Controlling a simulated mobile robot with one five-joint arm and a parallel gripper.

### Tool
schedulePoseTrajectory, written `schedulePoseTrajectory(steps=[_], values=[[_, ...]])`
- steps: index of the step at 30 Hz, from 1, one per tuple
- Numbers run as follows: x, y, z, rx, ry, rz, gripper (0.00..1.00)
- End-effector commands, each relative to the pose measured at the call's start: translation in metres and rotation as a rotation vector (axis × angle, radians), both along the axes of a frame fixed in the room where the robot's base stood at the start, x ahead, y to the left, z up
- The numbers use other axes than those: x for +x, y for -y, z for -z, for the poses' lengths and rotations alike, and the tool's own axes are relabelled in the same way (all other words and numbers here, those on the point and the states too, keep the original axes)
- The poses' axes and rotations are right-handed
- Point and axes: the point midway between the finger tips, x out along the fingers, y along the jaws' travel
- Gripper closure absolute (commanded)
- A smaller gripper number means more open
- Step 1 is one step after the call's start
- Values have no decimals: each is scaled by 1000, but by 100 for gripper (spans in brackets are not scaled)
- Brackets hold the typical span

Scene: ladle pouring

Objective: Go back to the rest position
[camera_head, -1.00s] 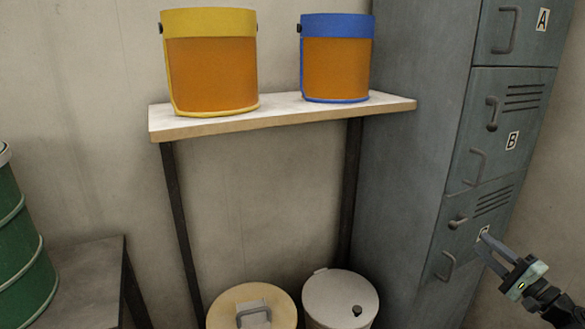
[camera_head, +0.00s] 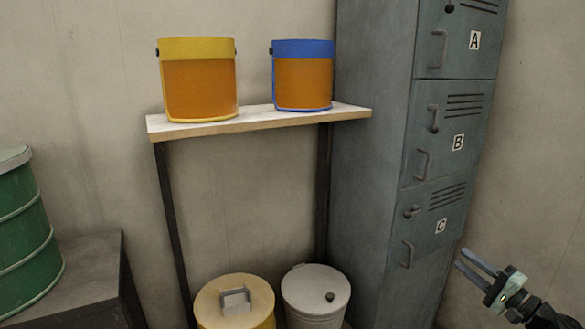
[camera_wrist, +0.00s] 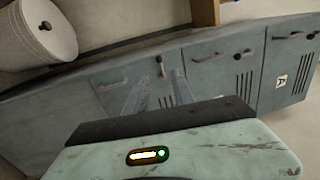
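My gripper (camera_head: 474,265) is at the lower right of the head view, in front of the locker (camera_head: 455,150) and apart from it. Its two fingers are spread with nothing between them. The wrist view also shows the gripper (camera_wrist: 158,85) with a gap between the fingertips and the grey locker doors behind. A yellow-rimmed bucket (camera_head: 199,85) and a blue-rimmed bucket (camera_head: 303,80), both with orange sides, stand upright on a shelf (camera_head: 255,120). No ladle is visible in these views.
Two lidded bins, one yellow (camera_head: 235,305) and one whitish (camera_head: 316,295), stand under the shelf. A green drum (camera_head: 25,230) stands on a dark table (camera_head: 90,270) at the left. The locker doors, labelled A, B and C, are shut.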

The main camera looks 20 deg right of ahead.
Motion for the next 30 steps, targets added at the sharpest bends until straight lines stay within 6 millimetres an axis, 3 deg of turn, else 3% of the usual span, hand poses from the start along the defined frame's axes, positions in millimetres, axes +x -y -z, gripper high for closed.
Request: schedulePoseTrajectory(steps=[8,14,17,22,24,27,30], values=[[47,-48,32,-49,-126,-111,70],[90,-108,70,-120,-269,-241,70],[114,-151,97,-185,-370,-334,70],[149,-265,166,-402,-624,-573,70],[152,-311,195,-526,-734,-674,70],[149,-365,229,-718,-869,-795,70],[143,-403,250,-900,-969,-881,70]])
